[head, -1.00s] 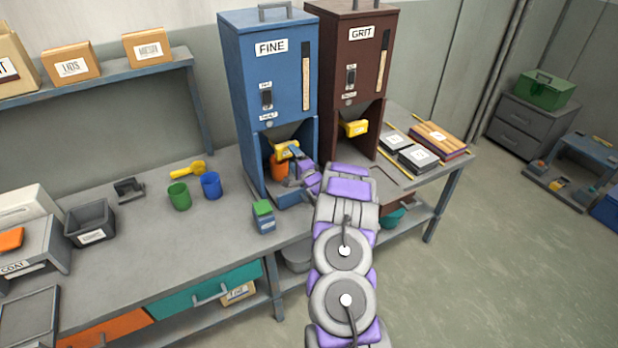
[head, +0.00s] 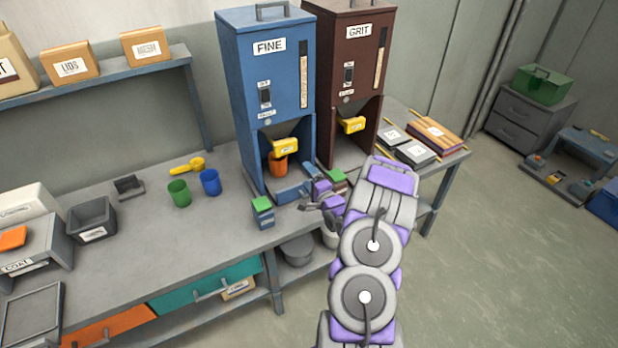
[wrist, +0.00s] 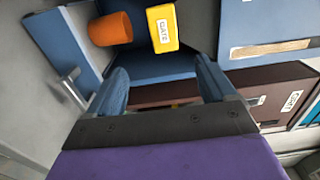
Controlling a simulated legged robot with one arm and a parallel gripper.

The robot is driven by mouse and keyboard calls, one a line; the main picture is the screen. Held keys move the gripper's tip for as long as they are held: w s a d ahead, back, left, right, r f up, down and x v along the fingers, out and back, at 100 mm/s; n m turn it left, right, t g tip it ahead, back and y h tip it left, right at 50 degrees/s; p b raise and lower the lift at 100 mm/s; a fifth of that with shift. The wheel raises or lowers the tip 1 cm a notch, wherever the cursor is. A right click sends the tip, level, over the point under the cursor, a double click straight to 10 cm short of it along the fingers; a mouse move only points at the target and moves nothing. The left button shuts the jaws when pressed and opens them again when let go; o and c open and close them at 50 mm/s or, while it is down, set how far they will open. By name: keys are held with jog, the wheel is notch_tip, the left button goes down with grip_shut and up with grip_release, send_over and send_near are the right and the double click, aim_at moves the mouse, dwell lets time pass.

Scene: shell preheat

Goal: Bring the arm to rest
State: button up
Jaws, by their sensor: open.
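My gripper (head: 306,201) is at the front of the blue FINE dispenser (head: 270,75), over the bench's front part. In the wrist view my gripper (wrist: 165,85) has its two fingers wide apart with nothing between them. An orange cup (head: 278,164) stands in the FINE dispenser's bay under the yellow gate (head: 285,146). The orange cup (wrist: 111,29) and the yellow gate (wrist: 162,27) also show beyond the fingers in the wrist view, apart from them.
A brown GRIT dispenser (head: 352,80) stands beside the blue one. A green-topped block (head: 263,212) sits left of my gripper. Green (head: 179,193) and blue (head: 210,182) cups and a yellow scoop (head: 188,168) stand farther left. Open floor (head: 500,260) lies to the right.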

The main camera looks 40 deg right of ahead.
dwell(0.4)
jog(key=w+a+r+n+g+y, duration=0.1)
jog(key=w+a+r+n+g, duration=0.15)
jog(key=a, duration=0.25)
jog(key=w+a+r+n+g+y, duration=0.1)
jog(key=a+r+n+g, duration=0.2)
jog(key=a+n, duration=0.15)
jog(key=s+a+r+n+g, duration=0.2)
jog(key=s+a+r, duration=0.1)
jog(key=a, duration=0.3)
jog(key=s+a+r+n+g, duration=0.2)
jog(key=s+a+r, duration=0.1)
jog(key=a, duration=0.2)
jog(key=s+a+r+n+g, duration=0.3)
jog(key=s+a, duration=0.3)
jog(key=s, duration=0.6)
jog(key=s+a+r+n+g+y, duration=0.1)
jog(key=s+a+r+n+g, duration=0.2)
jog(key=s+a, duration=0.4)
jog(key=s+a+r+n+g+y, duration=0.1)
jog(key=s+a+r+n+g, duration=0.2)
jog(key=s, duration=1.5)
jog(key=a+g, duration=0.1)
jog(key=a, duration=0.3)
jog(key=shift+s+n, duration=0.4)
jog(key=shift+d, duration=0.15)
